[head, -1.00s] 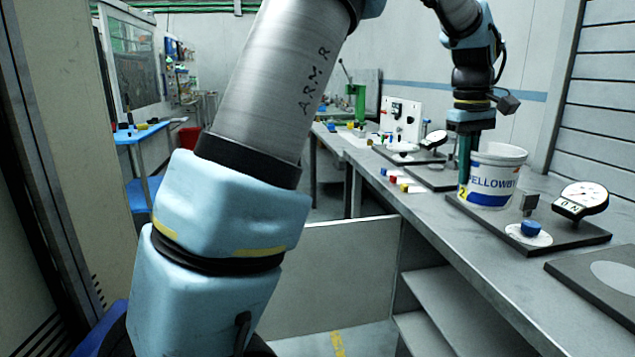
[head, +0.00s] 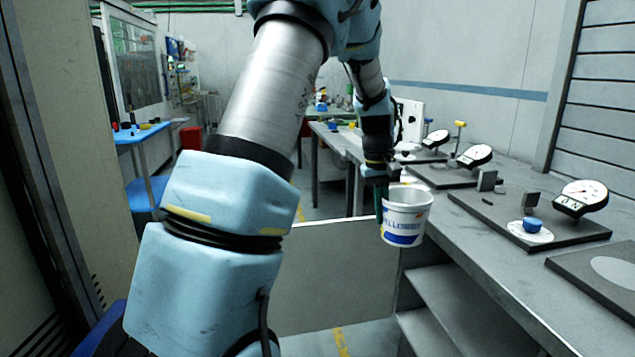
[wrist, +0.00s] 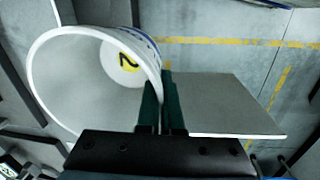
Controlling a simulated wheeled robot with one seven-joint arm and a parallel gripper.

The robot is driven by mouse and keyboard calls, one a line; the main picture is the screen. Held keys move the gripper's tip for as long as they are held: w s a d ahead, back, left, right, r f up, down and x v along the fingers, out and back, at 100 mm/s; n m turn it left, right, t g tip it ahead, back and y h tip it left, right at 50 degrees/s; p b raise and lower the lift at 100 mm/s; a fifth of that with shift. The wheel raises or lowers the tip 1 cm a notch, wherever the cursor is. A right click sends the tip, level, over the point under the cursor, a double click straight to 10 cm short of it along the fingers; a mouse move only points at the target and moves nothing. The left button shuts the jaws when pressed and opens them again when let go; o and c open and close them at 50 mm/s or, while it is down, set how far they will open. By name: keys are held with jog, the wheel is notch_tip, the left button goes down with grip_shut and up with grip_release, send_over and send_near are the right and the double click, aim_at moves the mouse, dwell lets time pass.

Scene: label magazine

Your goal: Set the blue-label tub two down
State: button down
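A white tub (head: 407,216) with blue lettering reading partly "ELLOWBY" and a blue band is in the head view. It hangs in the air in front of the bench edge, roughly upright. My gripper (head: 379,205) is shut on the tub's wall at its left side. In the wrist view the tub (wrist: 85,75) is open-topped and looks empty, with a yellow mark and a "2" inside near its bottom. The green fingers of my gripper (wrist: 162,105) pinch its rim, one on each side of the wall. The far side of the tub is hidden.
The grey bench (head: 470,240) runs along the right. More gauge stations stand farther back. Open shelves (head: 450,300) lie below. The floor holds yellow lines.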

jog(key=s+a+f+m, duration=0.1)
jog(key=a+f, duration=0.8)
jog(key=a, duration=0.4)
jog(key=s+a+f, duration=0.2)
jog(key=a+f, duration=0.7)
jog(key=a, duration=0.3)
jog(key=s+f, duration=0.4)
jog(key=f, duration=0.1)
jog(key=shift+a, duration=0.2)
